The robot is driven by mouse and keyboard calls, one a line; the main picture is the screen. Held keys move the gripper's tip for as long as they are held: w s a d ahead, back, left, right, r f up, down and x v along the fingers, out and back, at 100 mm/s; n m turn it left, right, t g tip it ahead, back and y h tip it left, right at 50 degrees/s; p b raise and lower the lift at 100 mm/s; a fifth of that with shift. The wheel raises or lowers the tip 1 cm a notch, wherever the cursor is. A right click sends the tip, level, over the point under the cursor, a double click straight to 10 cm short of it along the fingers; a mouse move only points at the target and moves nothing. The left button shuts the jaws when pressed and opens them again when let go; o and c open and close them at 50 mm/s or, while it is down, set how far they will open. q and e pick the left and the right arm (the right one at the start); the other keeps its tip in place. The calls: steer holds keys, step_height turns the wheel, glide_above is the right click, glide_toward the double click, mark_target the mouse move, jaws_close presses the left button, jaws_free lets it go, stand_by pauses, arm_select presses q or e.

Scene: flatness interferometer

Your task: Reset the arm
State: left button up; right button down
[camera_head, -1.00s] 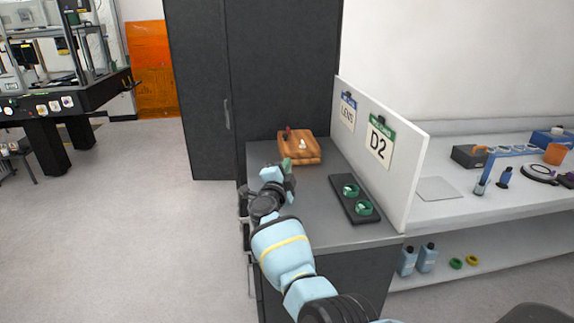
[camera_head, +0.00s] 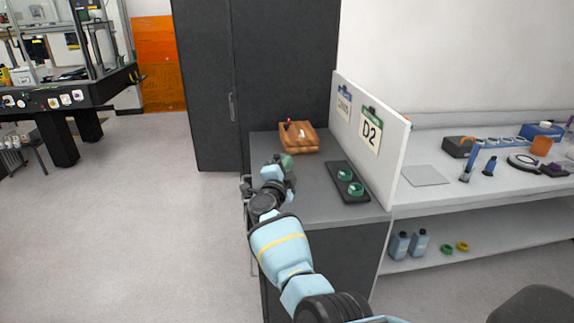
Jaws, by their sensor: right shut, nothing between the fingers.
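My right arm reaches up from the bottom middle. My left gripper is out of view.
On the cabinet are a wooden box (camera_head: 299,137) with small items and a dark tray (camera_head: 350,195) with green rings (camera_head: 355,189). A bench (camera_head: 460,188) holds tools. Open floor (camera_head: 150,220) lies left.

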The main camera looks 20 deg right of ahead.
steer(key=shift+w+f, duration=0.1)
steer(key=s+a+f+n+g+y, duration=0.1)
steer(key=s+a+f+n+y, duration=0.3)
steer(key=s+f+n+y, duration=0.55)
steer(key=s+a+f+n+g+y, duration=0.2)
steer(key=s+a+f+n+y, duration=0.35)
steer(key=s+f+n, duration=0.7)
steer(key=s+d+f+n+g+h, duration=0.2)
steer(key=s+g, duration=0.8)
steer(key=s, duration=2.8)
steer(key=w+a+f+t+y, duration=0.1)
steer(key=w+a+f+t, duration=0.2)
steer(key=w+f+t, duration=0.3)
step_height(320, 180, down, 4)
steer(key=shift+w+f+t+y, duration=0.15)
steer(key=shift+w+t+y, duration=0.15)
steer(key=shift+w+t, duration=0.15)
